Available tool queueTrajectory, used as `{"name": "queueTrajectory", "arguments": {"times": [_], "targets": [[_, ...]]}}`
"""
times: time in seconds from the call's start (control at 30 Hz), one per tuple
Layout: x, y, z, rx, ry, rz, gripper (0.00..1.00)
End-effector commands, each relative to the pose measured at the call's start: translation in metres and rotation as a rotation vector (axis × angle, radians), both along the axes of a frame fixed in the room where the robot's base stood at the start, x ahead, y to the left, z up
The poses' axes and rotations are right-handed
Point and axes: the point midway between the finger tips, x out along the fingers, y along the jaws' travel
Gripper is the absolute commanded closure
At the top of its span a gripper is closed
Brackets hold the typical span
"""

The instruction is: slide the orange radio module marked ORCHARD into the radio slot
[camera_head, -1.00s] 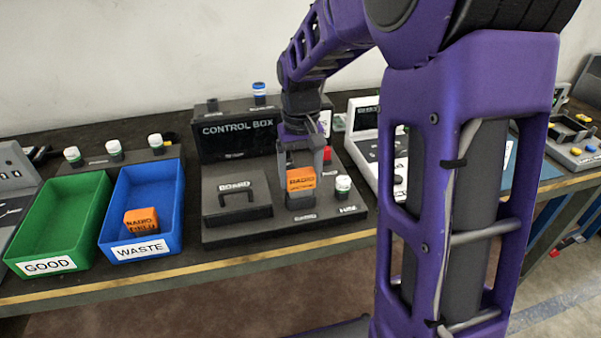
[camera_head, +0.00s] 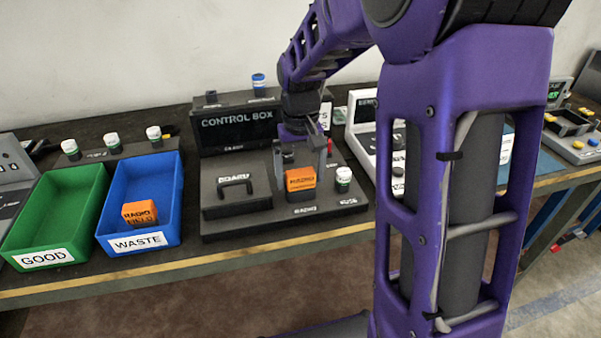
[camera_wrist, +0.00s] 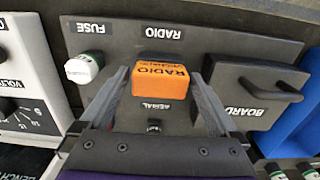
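The orange radio module (camera_head: 300,179) stands upright at the radio position of the control box (camera_head: 237,140), behind the RADIO label. Its second line of lettering is too small to read surely. In the wrist view the module (camera_wrist: 160,82) sits between the RADIO and AERIAL labels. My gripper (camera_head: 301,165) is open around it, with a finger on each side and gaps showing between fingers and module. The slot is mostly hidden under the module, so I cannot tell how deep it sits.
A fuse with a white and green cap (camera_head: 343,179) stands close right of the module. The board with a handle (camera_head: 236,192) is left. A blue WASTE bin (camera_head: 171,205) holds another orange radio module (camera_head: 140,212). The green GOOD bin (camera_head: 85,215) is empty.

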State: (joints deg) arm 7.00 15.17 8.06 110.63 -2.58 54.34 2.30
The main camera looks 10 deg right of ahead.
Motion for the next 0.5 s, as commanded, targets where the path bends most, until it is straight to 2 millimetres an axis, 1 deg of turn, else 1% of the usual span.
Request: {"name": "queueTrajectory", "arguments": {"times": [0.2,0.3,0.37,0.47,0.5], "targets": [[0.0,0.0,0.0,0.0,0.0,0.0,0.0],[0.0,0.0,0.004,0.0,-0.001,0.0,0.0],[0.001,0.0,0.01,0.0,-0.002,0.0,0.0],[0.001,0.0,0.026,0.0,-0.003,0.0,0.0],[0.001,0.0,0.035,-0.001,-0.005,0.0,0.0]]}}
